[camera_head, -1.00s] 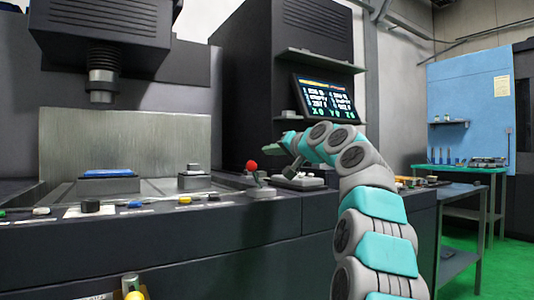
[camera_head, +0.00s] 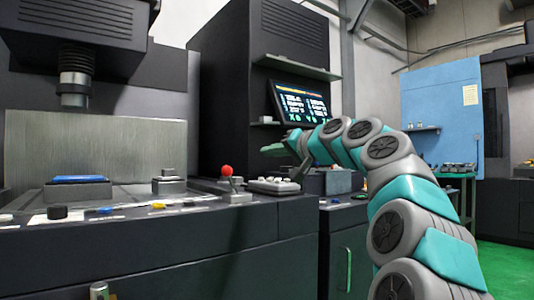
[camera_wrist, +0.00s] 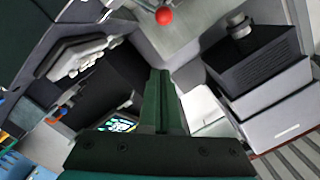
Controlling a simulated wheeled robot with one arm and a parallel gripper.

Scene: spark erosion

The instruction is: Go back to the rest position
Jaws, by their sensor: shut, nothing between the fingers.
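My gripper (camera_head: 276,149) is at the end of my bent grey-and-teal arm, in the middle of the head view. The red-knobbed lever (camera_head: 226,170) stands lower left of the gripper in the head view. The red knob also shows beyond the fingertips in the wrist view (camera_wrist: 164,15), apart from them.
A keypad box (camera_head: 273,186) sits on the console below my gripper. A blue piece (camera_head: 78,179) lies on a block under the machine head (camera_head: 74,78). A blue cabinet (camera_head: 440,100) and a green-topped bench stand at the right. Green floor (camera_head: 505,257) shows at lower right.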

